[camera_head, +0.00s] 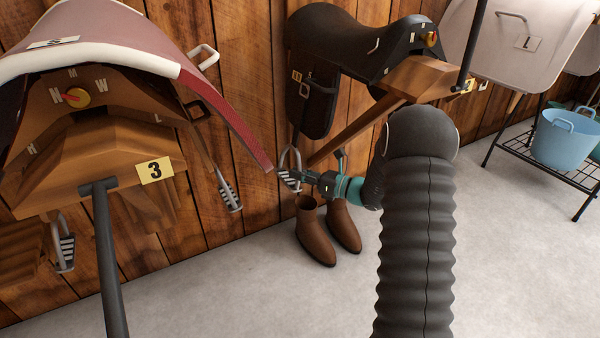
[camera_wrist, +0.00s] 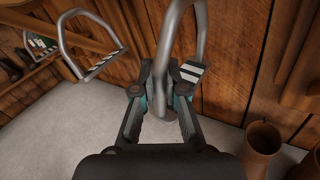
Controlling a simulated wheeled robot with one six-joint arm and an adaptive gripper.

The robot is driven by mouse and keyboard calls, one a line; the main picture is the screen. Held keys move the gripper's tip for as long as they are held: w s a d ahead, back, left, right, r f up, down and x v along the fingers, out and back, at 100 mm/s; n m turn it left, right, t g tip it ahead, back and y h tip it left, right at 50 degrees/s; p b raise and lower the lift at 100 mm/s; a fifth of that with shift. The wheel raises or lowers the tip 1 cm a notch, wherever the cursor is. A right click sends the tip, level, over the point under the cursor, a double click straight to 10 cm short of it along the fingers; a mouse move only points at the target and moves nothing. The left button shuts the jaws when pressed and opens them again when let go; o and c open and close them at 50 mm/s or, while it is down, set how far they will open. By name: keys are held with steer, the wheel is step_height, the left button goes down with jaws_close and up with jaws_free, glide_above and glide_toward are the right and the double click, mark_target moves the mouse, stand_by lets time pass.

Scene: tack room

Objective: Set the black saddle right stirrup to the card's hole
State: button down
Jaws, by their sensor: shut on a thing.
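The black saddle (camera_head: 335,35) sits on a wooden rack (camera_head: 420,80) in the middle of the head view. The strap holes cannot be made out.
A saddle under a red cover (camera_head: 150,45) stands at left on a rack marked 3 (camera_head: 155,170), its stirrup (camera_head: 229,195) hanging close by. Brown boots (camera_head: 312,232) stand on the floor below my gripper. A blue bucket (camera_head: 565,140) is at right. Open floor lies in front.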

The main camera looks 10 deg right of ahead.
mark_target(299, 188)
steer(key=f+b, duration=0.1)
steer(key=f, duration=0.1)
steer(key=a+f, duration=0.1)
steer(key=f, duration=0.2)
steer(key=shift+s+b, duration=0.15)
steer(key=shift+b, duration=0.25)
steer(key=shift+r, duration=0.15)
steer(key=c, duration=1.2)
jaws_free()
steer(key=v, duration=1.2)
steer(key=shift+s, duration=0.1)
